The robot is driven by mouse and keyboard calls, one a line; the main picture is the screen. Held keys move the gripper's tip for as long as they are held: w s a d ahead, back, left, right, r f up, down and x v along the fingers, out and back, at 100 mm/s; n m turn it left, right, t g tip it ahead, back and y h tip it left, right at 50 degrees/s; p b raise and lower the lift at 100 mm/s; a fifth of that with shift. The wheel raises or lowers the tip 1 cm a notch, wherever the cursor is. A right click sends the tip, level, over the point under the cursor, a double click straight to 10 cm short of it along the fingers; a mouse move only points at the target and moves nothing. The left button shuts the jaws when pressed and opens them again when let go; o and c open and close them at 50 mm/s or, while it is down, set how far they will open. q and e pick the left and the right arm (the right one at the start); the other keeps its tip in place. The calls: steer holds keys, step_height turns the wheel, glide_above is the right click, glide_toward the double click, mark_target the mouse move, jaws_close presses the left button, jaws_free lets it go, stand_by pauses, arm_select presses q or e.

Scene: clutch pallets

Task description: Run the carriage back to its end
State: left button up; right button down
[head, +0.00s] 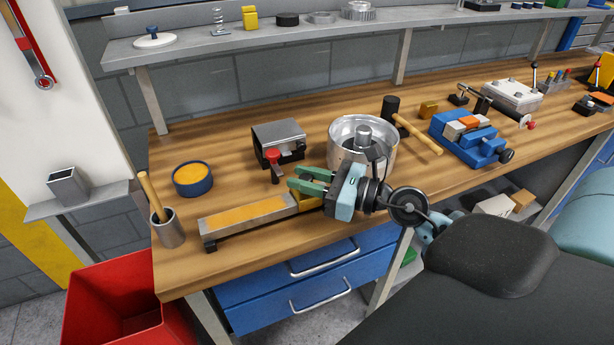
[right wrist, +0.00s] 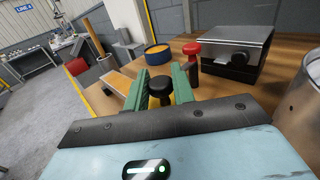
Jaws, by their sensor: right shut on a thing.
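A long grey slide rail (head: 245,217) with an orange top strip lies near the bench's front left edge; it also shows in the right wrist view (right wrist: 117,82). A yellow carriage (head: 307,201) sits at the rail's right end, partly hidden under my right gripper. My right gripper (head: 297,180) reaches in from the right, above the carriage. In the right wrist view its green fingers (right wrist: 159,82) are shut on a round black knob (right wrist: 160,86), with yellow showing beside it. My left gripper is not in view.
A grey block with a red-knobbed lever (head: 279,141) stands behind the carriage, and a steel bowl (head: 363,144) close to its right. A blue round tin (head: 192,179) and a cup with a wooden handle (head: 168,228) stand near the rail's left end.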

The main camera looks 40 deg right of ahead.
steer(key=shift+w+d, duration=0.1)
steer(key=shift+d, duration=0.15)
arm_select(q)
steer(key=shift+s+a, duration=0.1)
arm_select(e)
steer(key=c, duration=1.3)
jaws_free()
steer(key=shift+d, duration=0.1)
steer(key=shift+o, duration=0.2)
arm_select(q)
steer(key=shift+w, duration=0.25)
arm_select(e)
steer(key=shift+s+d+f, duration=0.15)
steer(key=shift+s, duration=0.4)
steer(key=b+v, duration=0.2)
steer(key=v, duration=0.4)
steer(key=shift+b, duration=0.35)
steer(key=shift+s+d, duration=0.2)
steer(key=shift+s, duration=0.15)
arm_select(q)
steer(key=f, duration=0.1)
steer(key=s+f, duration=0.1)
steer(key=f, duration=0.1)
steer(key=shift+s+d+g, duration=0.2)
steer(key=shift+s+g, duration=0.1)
